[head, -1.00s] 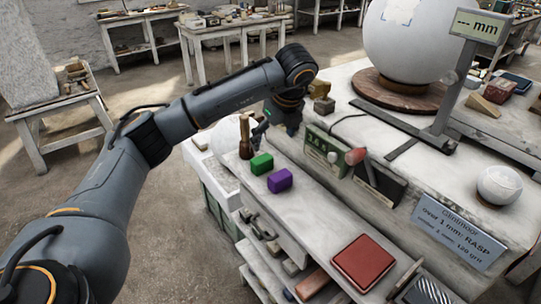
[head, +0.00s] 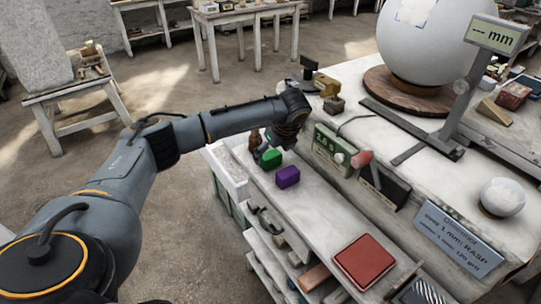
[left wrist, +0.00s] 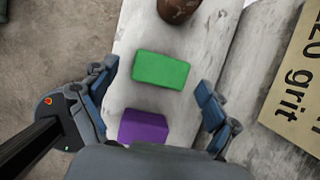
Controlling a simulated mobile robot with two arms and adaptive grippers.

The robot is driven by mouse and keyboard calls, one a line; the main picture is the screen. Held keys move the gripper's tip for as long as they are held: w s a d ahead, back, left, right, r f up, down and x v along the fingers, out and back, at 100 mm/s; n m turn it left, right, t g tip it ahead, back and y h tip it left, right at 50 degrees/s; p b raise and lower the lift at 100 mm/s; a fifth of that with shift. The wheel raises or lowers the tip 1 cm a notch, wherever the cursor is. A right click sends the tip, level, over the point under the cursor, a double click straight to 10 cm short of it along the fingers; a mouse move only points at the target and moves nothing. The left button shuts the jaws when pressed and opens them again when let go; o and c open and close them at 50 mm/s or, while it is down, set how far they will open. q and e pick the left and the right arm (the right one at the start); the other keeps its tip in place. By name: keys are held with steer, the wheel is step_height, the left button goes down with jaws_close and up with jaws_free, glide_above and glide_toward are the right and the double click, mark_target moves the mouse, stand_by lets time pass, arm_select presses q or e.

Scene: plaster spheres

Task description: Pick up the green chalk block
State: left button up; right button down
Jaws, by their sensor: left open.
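The green chalk block (head: 270,158) lies on the upper shelf of the white bench, partly hidden by my left gripper in the head view. In the left wrist view the green block (left wrist: 160,70) lies ahead, between the lines of the two open fingers. My left gripper (left wrist: 155,97) is open and empty above the shelf, its fingers apart from the block. It also shows in the head view (head: 265,150). My right gripper is not in view.
A purple block (head: 288,177) lies just beside the green one, nearer the wrist in the left wrist view. A brown wooden object (left wrist: 178,9) stands beyond the green block. A red pad (head: 364,262) lies farther along the shelf. A green timer-like box (head: 328,148) stands behind.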

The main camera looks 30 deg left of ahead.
arm_select(q)
steer(key=shift+x, duration=0.8)
steer(key=shift+r, duration=0.1)
steer(key=c, duration=1.4)
steer(key=shift+o, duration=0.2)
steer(key=shift+r, duration=0.1)
steer(key=shift+w+r+b, duration=0.1)
steer(key=shift+r+b, duration=1.05)
steer(key=shift+r, duration=0.15)
steer(key=s+d+r+b, duration=0.1)
steer(key=s+d+r, duration=0.5)
steer(key=s+r, duration=0.4)
steer(key=s, duration=0.2)
steer(key=shift+s+d+b, duration=0.25)
steer(key=shift+d+b, duration=0.05)
